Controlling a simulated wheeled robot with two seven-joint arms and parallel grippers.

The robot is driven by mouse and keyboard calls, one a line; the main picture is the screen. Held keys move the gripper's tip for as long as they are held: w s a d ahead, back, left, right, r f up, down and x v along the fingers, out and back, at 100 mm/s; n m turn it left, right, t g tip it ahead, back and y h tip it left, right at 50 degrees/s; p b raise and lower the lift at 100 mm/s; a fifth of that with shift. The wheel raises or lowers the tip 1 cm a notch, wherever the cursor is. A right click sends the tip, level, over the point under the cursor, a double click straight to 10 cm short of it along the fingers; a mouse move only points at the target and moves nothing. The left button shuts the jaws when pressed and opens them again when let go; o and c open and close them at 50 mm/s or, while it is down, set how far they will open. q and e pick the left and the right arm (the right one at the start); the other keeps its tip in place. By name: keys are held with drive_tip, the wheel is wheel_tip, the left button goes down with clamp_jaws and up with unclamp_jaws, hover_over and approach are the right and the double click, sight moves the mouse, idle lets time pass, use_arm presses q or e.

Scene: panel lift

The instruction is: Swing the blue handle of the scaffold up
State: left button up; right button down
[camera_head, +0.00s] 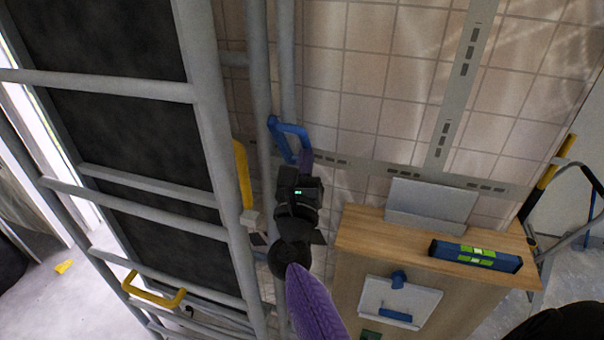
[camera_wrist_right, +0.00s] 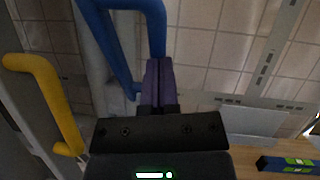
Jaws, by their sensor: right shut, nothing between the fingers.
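The blue handle (camera_head: 289,131) is a bent bar on a grey upright of the scaffold (camera_head: 214,130), near the middle of the head view. My right gripper (camera_head: 305,160) is shut and empty, its purple fingertips at the lower right part of the handle. In the right wrist view the blue handle (camera_wrist_right: 118,40) arches above and left of the shut fingers (camera_wrist_right: 157,75). The fingertips are right by the handle's right leg; I cannot tell whether they touch it. My left gripper is not in view.
A yellow handle (camera_head: 243,174) stands left of my right gripper, and another yellow handle (camera_head: 153,290) is lower left. A wooden cabinet (camera_head: 375,242) with a blue level (camera_head: 476,256) on top stands to the right. A tiled wall is behind.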

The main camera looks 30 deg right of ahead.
sight(309, 145)
drive_tip(key=shift+w+d+r, duration=0.75)
drive_tip(key=shift+d+r, duration=0.15)
drive_tip(key=shift+r, duration=0.1)
drive_tip(key=shift+x, duration=1.85)
drive_tip(key=shift+s+d+r, duration=0.15)
drive_tip(key=shift+d+r, duration=0.05)
drive_tip(key=shift+r, duration=0.15)
